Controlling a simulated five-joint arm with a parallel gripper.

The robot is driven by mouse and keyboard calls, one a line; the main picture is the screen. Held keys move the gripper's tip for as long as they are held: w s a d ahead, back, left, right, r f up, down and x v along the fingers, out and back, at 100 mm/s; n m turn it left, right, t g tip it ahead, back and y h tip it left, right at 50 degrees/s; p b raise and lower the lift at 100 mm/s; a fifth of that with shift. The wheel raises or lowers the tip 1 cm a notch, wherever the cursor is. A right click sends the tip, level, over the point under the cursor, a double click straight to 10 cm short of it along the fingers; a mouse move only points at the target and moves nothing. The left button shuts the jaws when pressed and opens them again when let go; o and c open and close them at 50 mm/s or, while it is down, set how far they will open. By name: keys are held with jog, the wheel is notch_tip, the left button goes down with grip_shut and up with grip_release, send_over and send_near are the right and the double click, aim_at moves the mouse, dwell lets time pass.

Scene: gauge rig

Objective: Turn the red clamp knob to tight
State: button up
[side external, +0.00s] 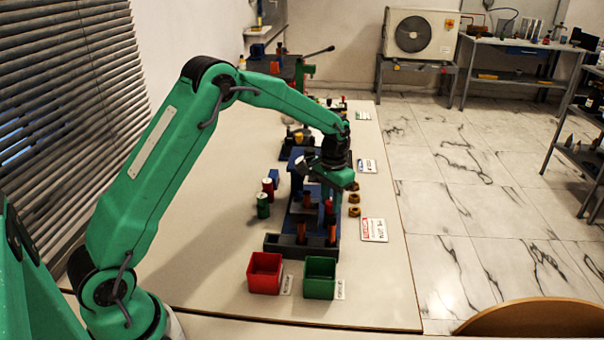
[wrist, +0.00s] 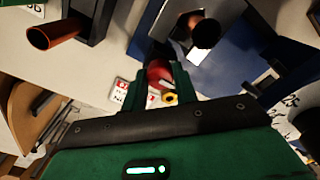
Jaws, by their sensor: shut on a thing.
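The red clamp knob (wrist: 158,72) sits between the two green fingers of my gripper (wrist: 161,78) in the wrist view. The fingers are shut on it and cover its sides. In the side view a small red part (side external: 328,206) shows just under my gripper (side external: 329,196), at the blue rig (side external: 295,208). The knob's turn mark is not visible, so I cannot tell how tight it is.
Copper-coloured tubes (side external: 301,232) stand in a dark block at the rig's near end. A red bin (side external: 264,282) and a green bin (side external: 319,290) stand in front. Red and green cans are left of the rig. Brass rings (side external: 354,211) and label cards (side external: 373,230) lie right.

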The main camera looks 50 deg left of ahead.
aim_at(331, 202)
jog(key=shift+r, duration=0.15)
jog(key=o, duration=0.7)
jog(key=shift+r, duration=3.85)
